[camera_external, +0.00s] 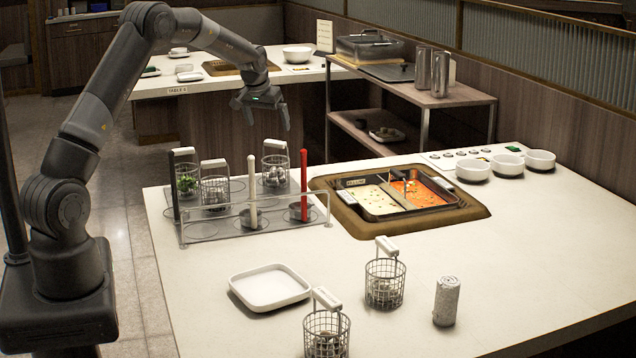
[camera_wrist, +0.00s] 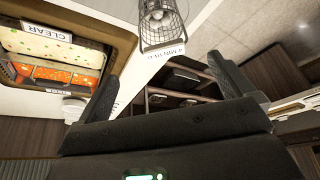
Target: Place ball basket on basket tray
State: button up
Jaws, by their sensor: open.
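Wire baskets with pale handles stand in the metal rack tray (camera_external: 235,222) at the counter's left. The back one (camera_external: 275,170) holds round pale pieces like balls; another (camera_external: 214,190) holds pale contents and one (camera_external: 187,183) holds greens. Two more wire baskets, a middle one (camera_external: 385,284) and a front one (camera_external: 326,334), stand on the bare counter; their contents are unclear. My gripper (camera_external: 263,110) is open and empty, in the air above and behind the rack tray. The wrist view shows my gripper (camera_wrist: 163,70) with a wire basket (camera_wrist: 160,25) of pale balls beyond the fingers.
A sunken pot (camera_external: 400,195) with pale and orange broths is right of the rack. A square white dish (camera_external: 270,288) and a foil-like cylinder (camera_external: 446,301) are on the counter. White bowls (camera_external: 507,166) stand at the back right.

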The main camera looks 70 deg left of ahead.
jog(key=s+d+r+m+t, duration=0.1)
jog(key=s+d+r+m, duration=0.15)
jog(key=d+r, duration=0.6)
jog(key=s+d+r+m+h, duration=0.1)
jog(key=s+d+r, duration=0.25)
jog(key=d, duration=0.95)
jog(key=s+d+r+m+t, duration=0.1)
jog(key=s+d+r, duration=0.4)
jog(key=d, duration=0.5)
jog(key=s+d+f+m+h, duration=0.1)
jog(key=s+d+m, duration=0.1)
jog(key=s+d, duration=0.6)
jog(key=s+d+f+m+h, duration=0.1)
jog(key=s+d+m, duration=0.1)
jog(key=s+d, duration=0.7)
jog(key=s, duration=0.4)
jog(key=shift+s+f, duration=0.2)
jog(key=shift+s, duration=0.2)
